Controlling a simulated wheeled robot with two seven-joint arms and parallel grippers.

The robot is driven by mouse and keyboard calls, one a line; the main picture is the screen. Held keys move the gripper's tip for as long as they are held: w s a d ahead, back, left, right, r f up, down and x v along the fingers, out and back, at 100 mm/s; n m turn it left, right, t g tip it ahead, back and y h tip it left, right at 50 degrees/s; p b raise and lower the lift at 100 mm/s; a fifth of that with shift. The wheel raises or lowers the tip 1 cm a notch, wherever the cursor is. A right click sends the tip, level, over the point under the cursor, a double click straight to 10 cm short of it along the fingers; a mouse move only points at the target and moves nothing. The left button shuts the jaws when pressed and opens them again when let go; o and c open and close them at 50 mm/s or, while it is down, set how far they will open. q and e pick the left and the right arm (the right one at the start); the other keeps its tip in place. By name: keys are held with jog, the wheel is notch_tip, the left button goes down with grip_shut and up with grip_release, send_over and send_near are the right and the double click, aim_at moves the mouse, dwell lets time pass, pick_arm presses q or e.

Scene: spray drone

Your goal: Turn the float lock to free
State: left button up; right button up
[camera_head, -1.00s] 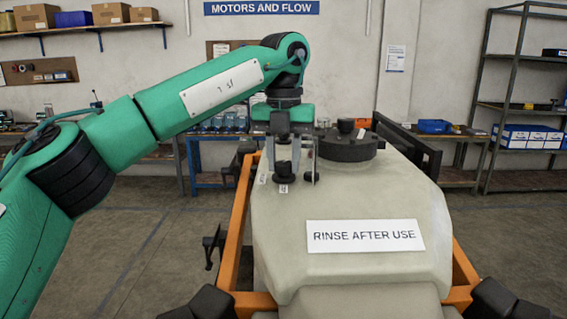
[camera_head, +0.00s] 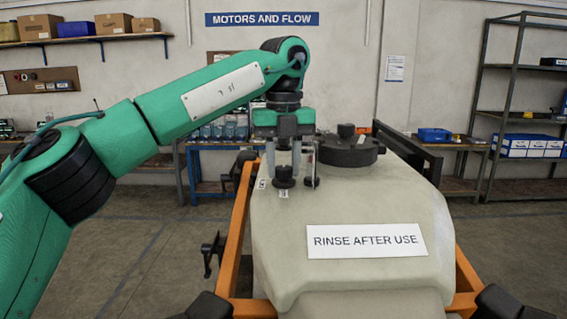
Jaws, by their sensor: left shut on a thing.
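The pale spray tank (camera_head: 350,205) sits in an orange frame, with a black round lid (camera_head: 347,153) on top. A small black knob (camera_head: 284,181) stands on the tank's left upper side, with small white labels by its base; I take it for the float lock. Their writing is too small to read. My left gripper (camera_head: 284,168) points down from above, its pale fingers on either side of the knob's upper part, shut on the knob. A second small dark fitting (camera_head: 312,183) stands just right of it. My right gripper is out of view.
The orange frame (camera_head: 238,235) runs along both sides of the tank, with a dark bracket (camera_head: 212,250) outside it at left. Benches and a metal rack (camera_head: 500,100) stand at the back wall.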

aim_at(283, 167)
pick_arm(q)
jog(key=shift+r, duration=0.2)
jog(key=o, duration=0.7)
jog(key=shift+f, duration=0.15)
jog(key=shift+r, duration=0.55)
notch_tip(283, 167, up, 4)
jog(key=shift+r, duration=0.25)
notch_tip(283, 167, up, 8)
jog(key=p, duration=0.3)
jog(key=shift+r, duration=0.15)
